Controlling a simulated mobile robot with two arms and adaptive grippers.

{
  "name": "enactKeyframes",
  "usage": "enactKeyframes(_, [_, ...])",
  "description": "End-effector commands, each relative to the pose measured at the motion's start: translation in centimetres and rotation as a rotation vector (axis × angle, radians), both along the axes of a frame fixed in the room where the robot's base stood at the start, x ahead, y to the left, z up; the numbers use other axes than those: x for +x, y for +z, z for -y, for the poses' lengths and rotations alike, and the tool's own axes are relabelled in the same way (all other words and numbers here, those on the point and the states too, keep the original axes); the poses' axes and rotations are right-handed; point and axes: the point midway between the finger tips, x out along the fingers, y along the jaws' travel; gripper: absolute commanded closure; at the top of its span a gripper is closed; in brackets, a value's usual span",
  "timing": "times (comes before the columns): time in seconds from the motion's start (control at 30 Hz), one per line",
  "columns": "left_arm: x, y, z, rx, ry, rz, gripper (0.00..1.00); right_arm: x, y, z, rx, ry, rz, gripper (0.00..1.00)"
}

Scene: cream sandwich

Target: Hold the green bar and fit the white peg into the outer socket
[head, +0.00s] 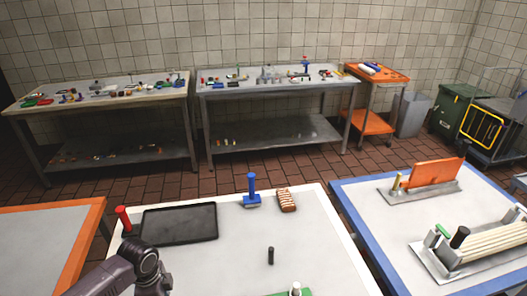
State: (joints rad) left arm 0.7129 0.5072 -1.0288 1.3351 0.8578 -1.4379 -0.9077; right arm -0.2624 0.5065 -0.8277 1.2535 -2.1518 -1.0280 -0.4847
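A green piece (286,294), possibly the green bar, shows at the bottom edge of the white table; most of it is cut off. A short pale peg-like piece (296,288) stands upright at it; I cannot tell whether it sits in a socket. A small green piece (443,231) also shows on a metal fixture on the blue-edged table at right. I cannot make out the outer socket. My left arm comes in from the lower left and bends down out of the frame, its gripper out of view. My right gripper is not in view.
The white table (325,230) holds a dark tray (180,224), a red-handled tool (123,220), a blue-handled tool (251,193), a striped brown block (286,201) and a small black cylinder (270,256). The blue-edged table (385,225) bears an orange-plated fixture (432,173). Workbenches stand behind.

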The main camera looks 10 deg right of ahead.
Motion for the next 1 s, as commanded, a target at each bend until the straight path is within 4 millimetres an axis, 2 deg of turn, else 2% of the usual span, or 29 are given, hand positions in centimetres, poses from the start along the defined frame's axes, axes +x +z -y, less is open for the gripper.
enactKeyframes(0.3, [0.0,0.3,0.0,0.0,0.0,0.0,0.55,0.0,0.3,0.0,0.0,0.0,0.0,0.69])
enactKeyframes(0.77, [0.0,4.9,0.0,0.0,0.0,0.0,0.55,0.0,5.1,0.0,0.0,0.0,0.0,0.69])
enactKeyframes(1.0, [0.0,6.8,0.0,-0.001,-0.001,0.002,0.55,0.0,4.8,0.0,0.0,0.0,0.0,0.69])
